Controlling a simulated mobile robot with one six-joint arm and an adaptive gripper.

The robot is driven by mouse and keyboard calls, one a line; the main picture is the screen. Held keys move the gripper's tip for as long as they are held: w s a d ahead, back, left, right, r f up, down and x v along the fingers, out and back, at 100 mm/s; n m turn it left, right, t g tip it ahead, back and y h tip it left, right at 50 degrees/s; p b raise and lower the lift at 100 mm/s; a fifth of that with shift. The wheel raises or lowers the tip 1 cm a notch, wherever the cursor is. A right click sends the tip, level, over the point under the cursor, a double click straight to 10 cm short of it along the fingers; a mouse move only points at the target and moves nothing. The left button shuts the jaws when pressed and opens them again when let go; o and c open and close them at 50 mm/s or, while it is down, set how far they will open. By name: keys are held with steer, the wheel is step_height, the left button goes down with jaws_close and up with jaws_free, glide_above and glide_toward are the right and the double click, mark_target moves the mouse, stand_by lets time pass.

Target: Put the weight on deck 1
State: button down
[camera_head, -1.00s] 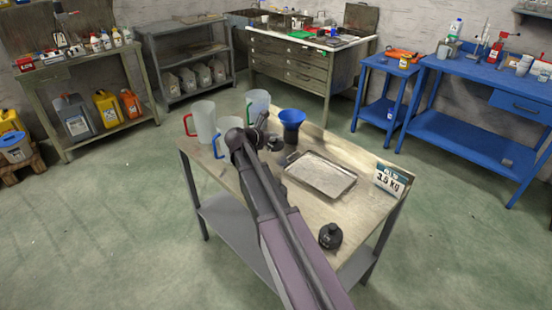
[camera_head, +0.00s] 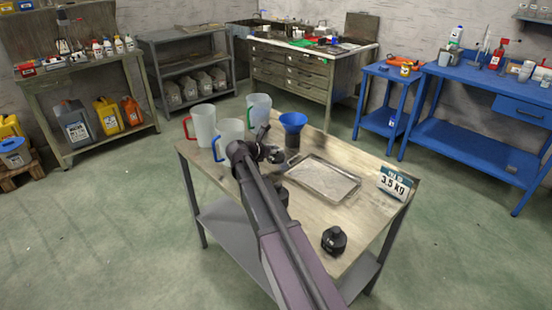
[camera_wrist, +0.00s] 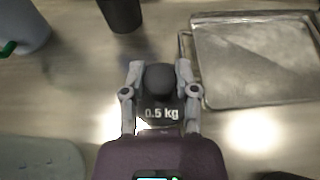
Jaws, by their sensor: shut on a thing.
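My gripper (camera_wrist: 159,88) is shut on a dark weight (camera_wrist: 160,112) marked "0.5 kg", its round knob between the fingers in the wrist view. In the head view my gripper (camera_head: 272,156) is over the wooden table, left of the metal tray, and my arm hides most of the weight. I cannot tell whether the weight touches the table. A second black weight (camera_head: 334,240) stands near the table's front right. No deck labelled 1 is readable.
The metal tray (camera_head: 349,188) also shows at the wrist view's upper right (camera_wrist: 262,102). A sign reading "3.5 kg" (camera_head: 395,183) stands at the table's right edge. A blue funnel (camera_head: 293,122) and several jugs, one with a red handle (camera_head: 203,125), stand at the back.

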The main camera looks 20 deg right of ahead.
mark_target(272, 157)
steer(key=shift+f+b, duration=1.8)
steer(key=shift+f, duration=0.1)
steer(key=shift+c, duration=1.9)
jaws_free()
steer(key=shift+f, duration=0.1)
steer(key=shift+r, duration=0.2)
steer(key=shift+s+a+r, duration=0.1)
steer(key=shift+s+a, duration=0.05)
steer(key=shift+a, duration=0.05)
steer(key=p+v, duration=0.4)
steer(key=v, duration=0.7)
steer(key=shift+a+r+p, duration=0.15)
steer(key=shift+a+p, duration=0.05)
steer(key=shift+p, duration=0.1)
